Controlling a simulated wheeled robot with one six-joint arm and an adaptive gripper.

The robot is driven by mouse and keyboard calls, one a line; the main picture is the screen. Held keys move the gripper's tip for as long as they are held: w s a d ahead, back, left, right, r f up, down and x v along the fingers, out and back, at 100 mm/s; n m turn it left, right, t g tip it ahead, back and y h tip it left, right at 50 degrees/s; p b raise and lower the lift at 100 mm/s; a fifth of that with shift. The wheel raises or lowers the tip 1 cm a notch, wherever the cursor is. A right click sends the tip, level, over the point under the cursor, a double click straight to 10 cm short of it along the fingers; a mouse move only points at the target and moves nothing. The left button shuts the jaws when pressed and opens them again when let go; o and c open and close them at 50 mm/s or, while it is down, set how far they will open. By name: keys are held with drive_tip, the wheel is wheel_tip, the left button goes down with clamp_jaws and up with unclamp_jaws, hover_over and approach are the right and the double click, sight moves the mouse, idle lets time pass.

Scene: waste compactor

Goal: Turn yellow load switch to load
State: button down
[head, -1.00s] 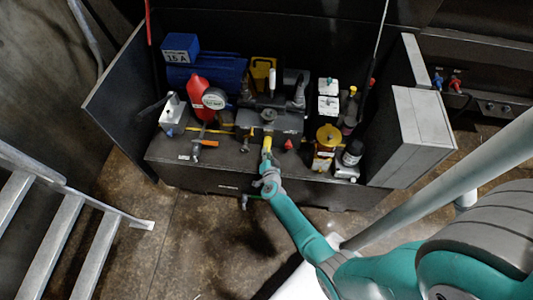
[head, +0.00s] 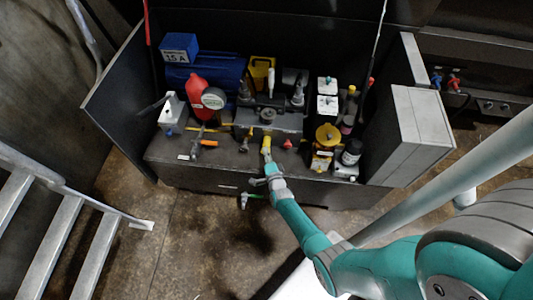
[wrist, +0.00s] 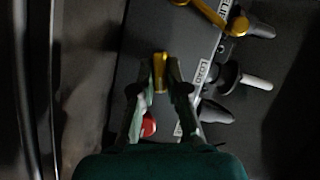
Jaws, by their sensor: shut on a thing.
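The yellow load switch (head: 266,144) sticks out from the front of the dark valve block in the middle of the compactor's power unit. In the wrist view its yellow handle (wrist: 161,68) lies between my two fingertips. My gripper (wrist: 161,78) is shut on it. In the head view my gripper (head: 269,162) reaches the switch from the front and below. A white label reading LOAD (wrist: 203,73) shows to the right of the fingers in the wrist view. The fingers hide the sides of the handle, and its base is hard to make out.
A red knob (wrist: 149,125) lies beside my fingers. A dark knob with a pale stem (wrist: 245,78) and a gold lever (wrist: 212,14) stand to the right. In the head view, an orange-handled valve (head: 207,143) is left of the switch and a yellow-capped filler (head: 327,134) right.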

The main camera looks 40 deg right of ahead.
drive_tip(key=shift+w+d+r+m+t+h, duration=0.15)
drive_tip(key=shift+d+m+t, duration=0.1)
drive_tip(key=shift+m, duration=0.5)
drive_tip(key=shift+d+f+m+t+h, duration=0.15)
drive_tip(key=shift+m+t, duration=0.1)
drive_tip(key=shift+m, duration=0.5)
drive_tip(key=shift+r, duration=0.1)
drive_tip(key=c, duration=1.2)
unclamp_jaws()
drive_tip(key=shift+a, duration=0.25)
drive_tip(key=shift+s+a+f, duration=0.1)
drive_tip(key=shift+s+f, duration=0.1)
drive_tip(key=shift+s, duration=0.1)
drive_tip(key=v, duration=1.1)
drive_tip(key=shift+s, duration=0.25)
